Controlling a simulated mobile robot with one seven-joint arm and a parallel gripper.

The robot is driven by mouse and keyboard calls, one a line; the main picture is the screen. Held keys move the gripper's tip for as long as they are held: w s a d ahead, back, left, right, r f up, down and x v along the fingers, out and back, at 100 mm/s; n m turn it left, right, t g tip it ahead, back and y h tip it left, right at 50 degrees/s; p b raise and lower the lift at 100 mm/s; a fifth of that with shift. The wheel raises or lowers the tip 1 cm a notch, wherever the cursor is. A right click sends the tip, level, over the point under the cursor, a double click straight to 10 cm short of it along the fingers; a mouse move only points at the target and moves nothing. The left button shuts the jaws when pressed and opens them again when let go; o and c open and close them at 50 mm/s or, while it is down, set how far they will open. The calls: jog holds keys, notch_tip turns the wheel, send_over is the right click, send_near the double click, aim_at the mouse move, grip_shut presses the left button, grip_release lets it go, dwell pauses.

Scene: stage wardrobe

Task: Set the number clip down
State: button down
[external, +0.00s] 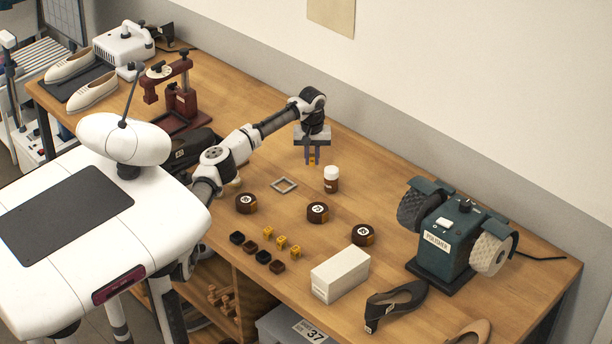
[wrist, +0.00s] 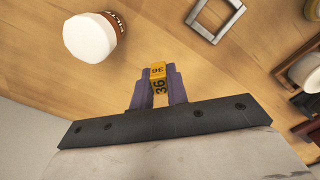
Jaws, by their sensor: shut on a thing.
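The number clip (wrist: 158,84) is a small yellow block marked 36. My gripper (wrist: 157,88) is shut on it, with a purple finger on each side. In the external view my gripper (external: 312,161) points down above the wooden bench, behind the white-capped brown bottle, and only a bit of yellow shows between its fingers. The clip appears to be held above the bench top.
A square grey frame (external: 284,185) and the bottle (external: 331,179) stand near my gripper. Three round brown tins (external: 317,212), dark small blocks (external: 250,247), a white box (external: 340,274) and a green polisher (external: 449,240) are further forward or right. Bare wood lies around the frame.

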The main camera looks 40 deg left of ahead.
aim_at(312, 178)
jog(key=shift+f+p, duration=0.5)
jog(key=shift+f, duration=2)
jog(key=shift+f, duration=0.2)
jog(key=c, duration=1.4)
grip_release()
jog(key=shift+r, duration=0.15)
notch_tip(312, 178, up, 12)
jog(key=shift+r+b, duration=0.1)
jog(key=shift+b, duration=0.95)
